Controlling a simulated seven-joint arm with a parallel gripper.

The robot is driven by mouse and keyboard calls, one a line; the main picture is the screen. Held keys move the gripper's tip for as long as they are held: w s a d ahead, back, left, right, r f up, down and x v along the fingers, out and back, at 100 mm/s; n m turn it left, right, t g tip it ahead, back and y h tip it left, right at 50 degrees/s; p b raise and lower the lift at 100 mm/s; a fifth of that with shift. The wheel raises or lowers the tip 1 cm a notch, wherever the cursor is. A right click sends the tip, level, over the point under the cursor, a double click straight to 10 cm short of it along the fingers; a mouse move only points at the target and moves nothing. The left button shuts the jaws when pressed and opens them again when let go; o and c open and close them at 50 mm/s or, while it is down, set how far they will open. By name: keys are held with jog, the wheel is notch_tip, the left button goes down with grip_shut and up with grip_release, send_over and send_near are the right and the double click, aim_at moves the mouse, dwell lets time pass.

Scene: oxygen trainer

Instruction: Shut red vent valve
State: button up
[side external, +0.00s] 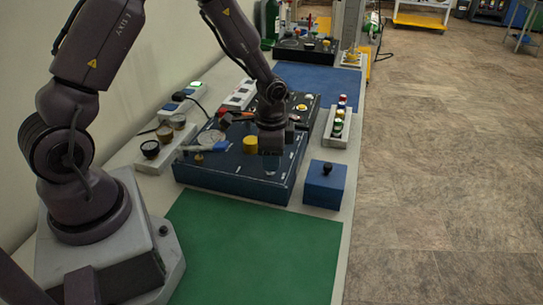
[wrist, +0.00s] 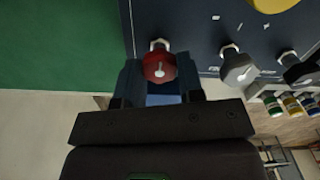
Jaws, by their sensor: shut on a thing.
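The red vent valve (wrist: 158,67) is a round red knob with a pale pointer mark, on a short metal stem near the edge of the dark blue trainer panel (wrist: 190,22). My gripper (wrist: 160,82) has one finger on each side of the knob and is shut on it. In the side external view my gripper (side external: 272,150) points down over the right part of the panel (side external: 225,172), and the red knob is hidden there. The exact valve position cannot be told.
A grey knob (wrist: 238,68) and a black knob (wrist: 301,70) sit beside the red one. A yellow knob (side external: 250,144) stands left of my gripper. A blue box (side external: 325,187) with a black knob is at the right. The green mat (side external: 255,245) is clear.

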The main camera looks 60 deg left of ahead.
jog(key=shift+r, duration=0.1)
jog(key=o, duration=0.9)
notch_tip(320, 180, up, 13)
jog(key=shift+f, duration=0.1)
jog(key=s+d+r+n+t, duration=0.2)
jog(key=s+r, duration=0.2)
jog(key=s, duration=0.1)
jog(key=s+d+r+n+t, duration=0.1)
jog(key=s+d+r+n, duration=0.1)
jog(key=s+r, duration=0.3)
jog(key=s+d+r+n+t, duration=0.2)
jog(key=s+r, duration=0.2)
jog(key=s, duration=0.3)
jog(key=shift+r+t, duration=0.25)
jog(key=shift+t, duration=0.05)
